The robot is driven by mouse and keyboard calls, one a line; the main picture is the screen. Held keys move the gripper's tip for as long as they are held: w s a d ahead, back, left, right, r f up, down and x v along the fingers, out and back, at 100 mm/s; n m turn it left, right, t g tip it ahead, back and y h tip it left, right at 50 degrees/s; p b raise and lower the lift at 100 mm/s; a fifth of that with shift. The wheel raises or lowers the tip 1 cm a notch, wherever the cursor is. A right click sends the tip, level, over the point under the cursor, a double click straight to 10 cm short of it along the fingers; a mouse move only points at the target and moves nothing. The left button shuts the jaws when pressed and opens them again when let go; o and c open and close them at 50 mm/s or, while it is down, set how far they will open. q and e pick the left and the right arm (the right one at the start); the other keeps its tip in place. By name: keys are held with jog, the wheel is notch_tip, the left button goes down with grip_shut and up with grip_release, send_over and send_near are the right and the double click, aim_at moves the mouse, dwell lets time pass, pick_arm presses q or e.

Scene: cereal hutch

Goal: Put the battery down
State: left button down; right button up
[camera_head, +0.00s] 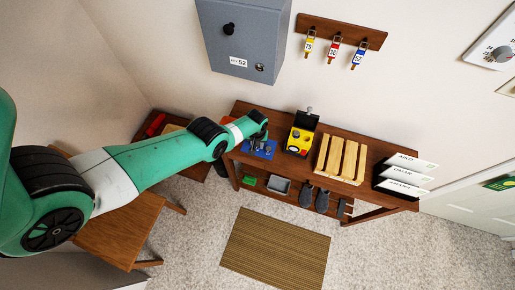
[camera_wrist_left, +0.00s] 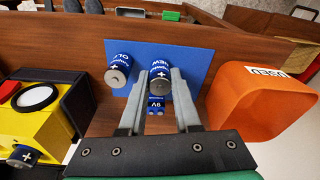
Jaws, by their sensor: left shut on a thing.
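My left gripper (camera_wrist_left: 160,76) is shut on the battery labelled NEW (camera_wrist_left: 159,86), a blue cylinder with a plus mark and a metal end cap, over the blue mat (camera_wrist_left: 200,50). I cannot tell whether this battery touches the mat. A similar battery labelled OLD (camera_wrist_left: 118,66) stands on the mat to its left. A small blue 9V battery (camera_wrist_left: 156,105) shows between my fingers. In the head view my left gripper (camera_head: 258,141) is above the mat (camera_head: 272,153), and its arm hides part of the area. My right gripper is not in view.
In the wrist view an orange bin labelled USED (camera_wrist_left: 262,108) stands right of the mat. An open yellow lantern (camera_wrist_left: 45,115) with a battery (camera_wrist_left: 22,156) in it stands on the left. A slatted wooden rack (camera_head: 340,157) and a letter holder stand farther right on the hutch.

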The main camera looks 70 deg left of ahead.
pick_arm(q)
jog(key=shift+f, duration=0.4)
jog(key=c, duration=1.1)
grip_release()
jog(key=shift+o, duration=1)
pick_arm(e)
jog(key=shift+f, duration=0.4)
pick_arm(q)
notch_tip(320, 180, up, 12)
jog(key=d+p, duration=0.1)
jog(key=p, duration=1.3)
jog(key=shift+s+d, duration=0.15)
jog(key=shift+s, duration=0.2)
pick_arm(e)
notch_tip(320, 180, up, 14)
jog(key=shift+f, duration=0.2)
